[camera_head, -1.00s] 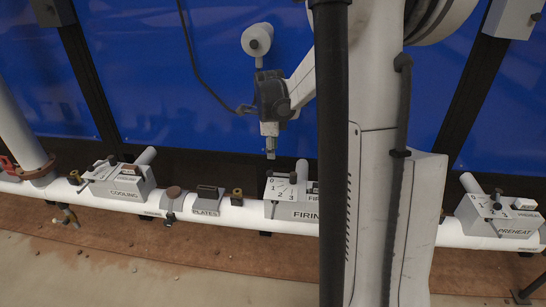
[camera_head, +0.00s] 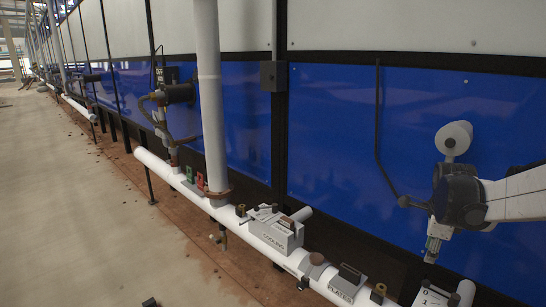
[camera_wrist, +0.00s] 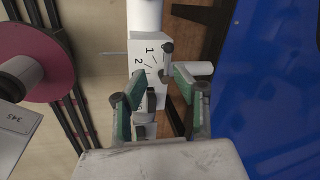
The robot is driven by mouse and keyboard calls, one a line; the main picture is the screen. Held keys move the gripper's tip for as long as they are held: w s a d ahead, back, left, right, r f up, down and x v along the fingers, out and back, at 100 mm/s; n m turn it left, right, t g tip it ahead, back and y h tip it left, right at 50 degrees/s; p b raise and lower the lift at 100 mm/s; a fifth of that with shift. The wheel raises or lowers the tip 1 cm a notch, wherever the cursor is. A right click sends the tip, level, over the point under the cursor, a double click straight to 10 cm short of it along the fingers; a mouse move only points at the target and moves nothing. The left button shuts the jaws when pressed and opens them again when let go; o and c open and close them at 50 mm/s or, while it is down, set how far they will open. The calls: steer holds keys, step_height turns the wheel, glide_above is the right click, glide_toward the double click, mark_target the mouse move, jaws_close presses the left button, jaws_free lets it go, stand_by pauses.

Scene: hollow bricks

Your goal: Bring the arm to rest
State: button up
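My gripper (camera_head: 433,250) hangs on my arm at the right of the head view, pointing down above a grey-white box (camera_head: 428,297) with numbers on it. In the wrist view my gripper (camera_wrist: 158,75) has its two green-sided fingers apart, with no object clearly held between them. The same numbered box (camera_wrist: 146,50) lies beyond the fingertips, with a dark-headed pin (camera_wrist: 167,48) on it. Whether the fingers touch anything on the box is unclear.
A white pipe (camera_head: 190,190) runs along the blue wall (camera_head: 335,130). It carries the COOLING box (camera_head: 278,232) and a PLATES holder (camera_head: 343,287). A white upright pipe (camera_head: 211,100) stands left of them. The floor at left (camera_head: 60,210) is mostly clear.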

steer(key=s+a+r+n+t+y+p, duration=0.1)
steer(key=s+a+r+n+t+p, duration=0.1)
steer(key=s+a+r+n, duration=0.4)
steer(key=s+a+r+n+t+p, duration=0.1)
steer(key=s+a+r+n+p, duration=0.1)
steer(key=s+a+n, duration=0.65)
steer(key=s+a+r+n+t+y+p, duration=0.15)
steer(key=s+a+r+n, duration=0.25)
steer(key=a+n, duration=0.7)
step_height(320, 180, down, 19)
steer(key=a+b, duration=0.1)
steer(key=b, duration=1.7)
steer(key=shift+a+r+h, duration=0.15)
steer(key=shift+a+h, duration=0.15)
steer(key=shift+h, duration=0.05)
